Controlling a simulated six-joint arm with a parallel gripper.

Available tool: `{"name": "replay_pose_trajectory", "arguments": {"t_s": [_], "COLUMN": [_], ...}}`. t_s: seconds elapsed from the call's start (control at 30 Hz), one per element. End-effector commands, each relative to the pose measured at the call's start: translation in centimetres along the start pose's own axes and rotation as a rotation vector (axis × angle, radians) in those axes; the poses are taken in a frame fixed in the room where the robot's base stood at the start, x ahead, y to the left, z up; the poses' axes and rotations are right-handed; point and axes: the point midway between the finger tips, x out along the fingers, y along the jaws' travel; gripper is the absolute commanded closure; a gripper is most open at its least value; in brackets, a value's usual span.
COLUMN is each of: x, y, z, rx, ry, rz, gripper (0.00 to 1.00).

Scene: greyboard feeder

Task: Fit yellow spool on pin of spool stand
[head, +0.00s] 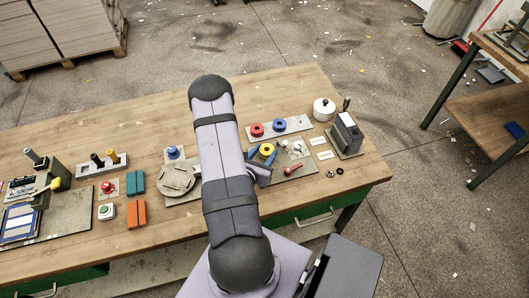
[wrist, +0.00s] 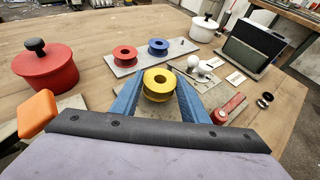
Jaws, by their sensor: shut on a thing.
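The yellow spool (wrist: 159,77) is between the two blue fingers of my gripper (wrist: 160,86), which is shut on it. Its hole faces up and looks empty. The spool also shows in the head view (head: 266,148), just right of my arm. The spool stand (wrist: 122,70) is a flat grey plate beyond the held spool. A red spool (wrist: 125,54) sits at its left and a blue spool (wrist: 158,46) near its middle. A small bare pin (wrist: 182,41) stands on its right part. The held spool is apart from the stand. Its underside is partly hidden.
Right of the spool are white round parts (wrist: 194,62) on a grey plate and a red-handled tool (wrist: 229,107). A white pot (wrist: 203,29) and a dark rack (wrist: 252,48) stand farther right. A red pot (wrist: 44,68) and an orange block (wrist: 38,112) are left.

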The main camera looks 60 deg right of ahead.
Motion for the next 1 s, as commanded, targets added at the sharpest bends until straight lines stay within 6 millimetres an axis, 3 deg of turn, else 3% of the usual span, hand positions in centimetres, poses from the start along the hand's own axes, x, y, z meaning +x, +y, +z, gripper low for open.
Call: {"name": "replay_pose_trajectory", "arguments": {"t_s": [1.0], "x": [0.6], "y": [0.0], "z": [-1.4], "rx": [0.0], "ry": [0.0], "rz": [0.0], "gripper": [0.8]}}
